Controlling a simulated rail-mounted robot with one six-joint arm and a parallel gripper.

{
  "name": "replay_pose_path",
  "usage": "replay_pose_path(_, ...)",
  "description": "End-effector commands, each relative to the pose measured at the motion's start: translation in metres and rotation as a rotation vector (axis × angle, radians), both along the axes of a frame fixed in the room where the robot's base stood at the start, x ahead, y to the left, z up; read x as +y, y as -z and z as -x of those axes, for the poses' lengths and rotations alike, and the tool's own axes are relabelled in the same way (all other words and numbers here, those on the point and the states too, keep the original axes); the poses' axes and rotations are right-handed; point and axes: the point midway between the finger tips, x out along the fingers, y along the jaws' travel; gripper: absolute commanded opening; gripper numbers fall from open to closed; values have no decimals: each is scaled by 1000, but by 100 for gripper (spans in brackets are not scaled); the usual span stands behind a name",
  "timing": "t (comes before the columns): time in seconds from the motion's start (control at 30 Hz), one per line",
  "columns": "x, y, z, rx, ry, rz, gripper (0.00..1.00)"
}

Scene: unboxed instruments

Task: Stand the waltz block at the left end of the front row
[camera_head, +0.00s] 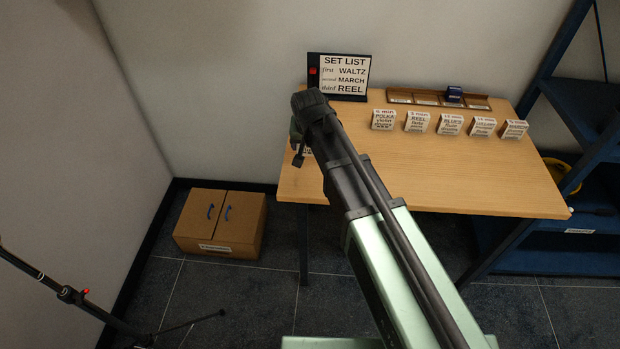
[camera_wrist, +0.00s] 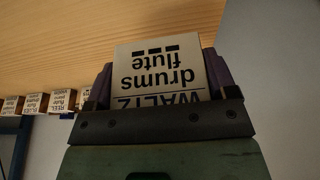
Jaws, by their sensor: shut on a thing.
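The waltz block (camera_wrist: 158,72), pale with dark print reading WALTZ, drums, flute, is held between the jaws of my gripper (camera_wrist: 157,82). Its text is upside down in the wrist view. In the head view my arm hides most of the gripper and only a sliver of the block (camera_head: 308,151) shows, over the table's left end. To its right a row of several pale blocks stands on the table: polka (camera_head: 383,120), reel (camera_head: 417,122), blues (camera_head: 450,124), lullaby (camera_head: 482,127) and one with unclear print (camera_head: 514,129).
A set list sign (camera_head: 343,76) reads waltz, march, reel. A brown rack (camera_head: 425,98) behind the row bears a dark blue object (camera_head: 454,93). The wooden table (camera_head: 440,175) is clear in front of the row. A blue shelf (camera_head: 585,100) stands at the right.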

Motion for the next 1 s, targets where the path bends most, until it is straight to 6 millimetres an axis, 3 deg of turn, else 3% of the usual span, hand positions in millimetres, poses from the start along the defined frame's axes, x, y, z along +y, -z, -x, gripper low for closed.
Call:
replay_pose_path(0.03,0,22,0,0,0,0,54)
replay_pose_path(0.23,0,23,0,0,0,0,54)
replay_pose_path(0.43,0,65,0,0,0,0,54)
replay_pose_path(0.83,0,66,0,0,0,0,54)
replay_pose_path(0.87,0,64,0,0,0,0,83)
replay_pose_path(1.0,0,64,0,0,0,0,100)
